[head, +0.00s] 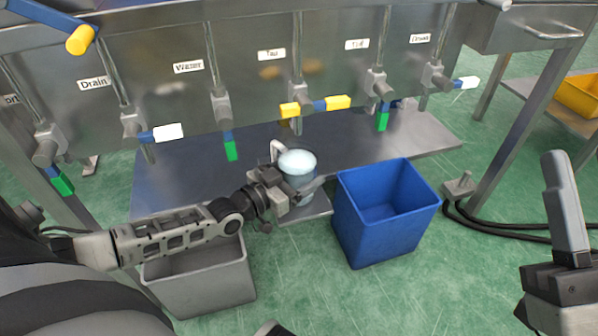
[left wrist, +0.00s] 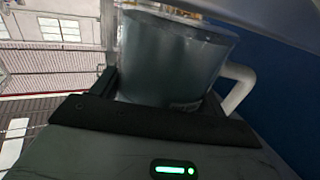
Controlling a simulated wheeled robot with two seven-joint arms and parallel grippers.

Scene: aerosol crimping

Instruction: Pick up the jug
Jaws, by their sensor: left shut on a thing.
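The jug (head: 298,162) is a clear vessel with a pale, whitish-blue top surface and a white handle on its far left side. It is upright at the middle of the head view, in front of the steel shelf. My left gripper (head: 293,193) is shut on the jug's body from the near side. In the left wrist view the jug (left wrist: 172,58) fills the space between the fingers, with its white handle on the right. The jug's lower part is partly hidden by the gripper.
A blue bin (head: 385,215) stands close right of the jug. A grey bin (head: 200,285) stands below my left forearm. Above is a steel panel with labelled valves; a yellow-handled valve (head: 315,106) hangs just above the jug. A cable lies on the floor at right.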

